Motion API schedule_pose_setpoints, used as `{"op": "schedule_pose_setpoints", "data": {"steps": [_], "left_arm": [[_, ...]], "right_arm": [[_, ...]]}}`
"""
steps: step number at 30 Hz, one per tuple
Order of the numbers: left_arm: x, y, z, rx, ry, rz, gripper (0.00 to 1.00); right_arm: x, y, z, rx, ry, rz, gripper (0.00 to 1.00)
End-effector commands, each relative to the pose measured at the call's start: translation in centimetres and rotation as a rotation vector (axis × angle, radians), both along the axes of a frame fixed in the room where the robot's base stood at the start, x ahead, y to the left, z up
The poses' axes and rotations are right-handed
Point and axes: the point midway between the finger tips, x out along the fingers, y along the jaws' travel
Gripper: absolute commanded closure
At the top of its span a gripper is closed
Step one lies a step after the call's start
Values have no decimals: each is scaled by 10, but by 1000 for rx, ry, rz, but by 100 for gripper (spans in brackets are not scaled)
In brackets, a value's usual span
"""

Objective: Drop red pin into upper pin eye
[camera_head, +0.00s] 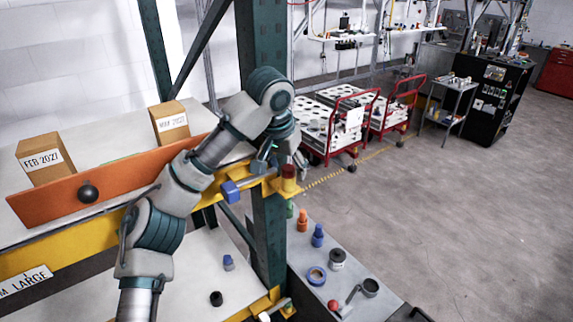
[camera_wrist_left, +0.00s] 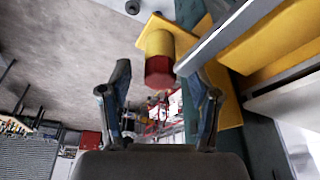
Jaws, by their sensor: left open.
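A red pin (camera_head: 289,171) stands upright at the top of a yellow eye (camera_head: 289,186) on the end of the yellow upper beam, by the green post. In the left wrist view the red pin (camera_wrist_left: 159,71) shows as a red end flush against the yellow sleeve of the eye (camera_wrist_left: 159,43). How deep the pin sits is hidden. My left gripper (camera_head: 281,158) is just above and beside the pin. In the left wrist view its fingers (camera_wrist_left: 158,74) are spread apart with nothing held, and the pin shows beyond their tips. My right gripper is not in view.
An orange board (camera_head: 120,180) and boxes (camera_head: 40,160) stand on the upper shelf. Below right, a grey bench (camera_head: 325,250) holds several coloured pins, blue tape and a red ball. Open floor lies right.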

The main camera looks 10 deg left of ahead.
Motion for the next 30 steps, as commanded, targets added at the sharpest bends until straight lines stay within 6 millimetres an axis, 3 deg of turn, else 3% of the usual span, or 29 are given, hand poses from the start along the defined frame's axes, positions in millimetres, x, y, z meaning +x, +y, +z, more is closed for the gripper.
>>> {"op": "schedule_pose_setpoints", "data": {"steps": [5, 12, 18, 30], "left_arm": [[-5, 1, 17, 1, -3, 1, 38], [-20, 5, 69, 1, -5, 4, 38], [-29, 7, 101, 1, 0, 3, 38], [-32, 8, 113, 0, 1, 0, 38]], "right_arm": [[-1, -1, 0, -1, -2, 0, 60], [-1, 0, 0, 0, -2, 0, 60], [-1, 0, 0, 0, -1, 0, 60], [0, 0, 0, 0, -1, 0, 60]]}}
